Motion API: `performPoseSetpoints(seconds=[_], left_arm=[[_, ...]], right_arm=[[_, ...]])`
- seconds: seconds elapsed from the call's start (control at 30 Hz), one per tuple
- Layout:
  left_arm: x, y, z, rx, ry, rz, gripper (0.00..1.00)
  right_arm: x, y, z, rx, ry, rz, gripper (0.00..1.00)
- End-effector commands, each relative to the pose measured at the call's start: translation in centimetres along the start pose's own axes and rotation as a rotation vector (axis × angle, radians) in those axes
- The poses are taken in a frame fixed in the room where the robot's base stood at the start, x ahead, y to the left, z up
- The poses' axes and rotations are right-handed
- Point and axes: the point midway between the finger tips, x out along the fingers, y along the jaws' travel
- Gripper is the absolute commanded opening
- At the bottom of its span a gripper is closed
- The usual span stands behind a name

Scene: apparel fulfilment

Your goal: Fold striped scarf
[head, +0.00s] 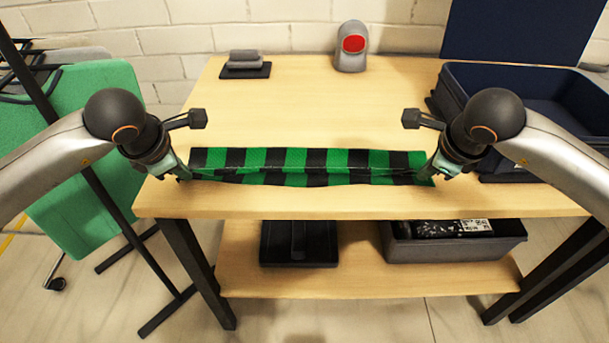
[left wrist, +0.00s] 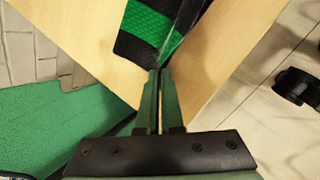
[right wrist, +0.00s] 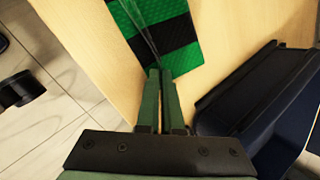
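The green-and-black striped scarf (head: 300,160) lies in a long narrow strip along the front of the wooden table, its front edge slightly raised and sagging between my grippers. My left gripper (head: 184,174) is at the scarf's left front corner; in the left wrist view its fingers (left wrist: 160,75) are closed together on the edge of the scarf (left wrist: 148,25). My right gripper (head: 434,178) is at the right front corner; in the right wrist view its fingers (right wrist: 156,72) are closed on the scarf's edge (right wrist: 165,35). The pinched cloth itself is mostly hidden by the fingers.
A dark blue bin (head: 520,85) stands on the table's right side. A grey device with a red face (head: 352,45) and a small stack on a black base (head: 246,66) stand at the back. The table (head: 300,110) behind the scarf is clear. Green cloth (head: 85,150) hangs at left.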

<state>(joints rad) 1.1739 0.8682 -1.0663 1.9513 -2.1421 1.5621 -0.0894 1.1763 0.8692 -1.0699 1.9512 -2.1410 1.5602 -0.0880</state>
Motion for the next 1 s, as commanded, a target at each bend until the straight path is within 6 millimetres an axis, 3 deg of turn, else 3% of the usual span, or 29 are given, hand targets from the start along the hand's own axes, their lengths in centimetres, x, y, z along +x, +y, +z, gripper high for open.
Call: performPoseSetpoints(seconds=[0.33, 0.8, 1.0], left_arm=[[0.2, -0.1, -0.2, -0.004, -0.006, 0.015, 0.0], [0.2, -0.1, -0.1, -0.003, -0.007, 0.013, 0.54], [-1.2, 0.1, 0.0, -0.002, -0.009, 0.015, 0.55]], right_arm=[[0.2, 0.1, -0.2, 0.003, -0.006, -0.015, 0.0], [0.2, 0.1, -0.1, 0.002, -0.007, -0.013, 0.54], [-1.2, -0.1, 0.0, 0.001, -0.009, -0.015, 0.55]])
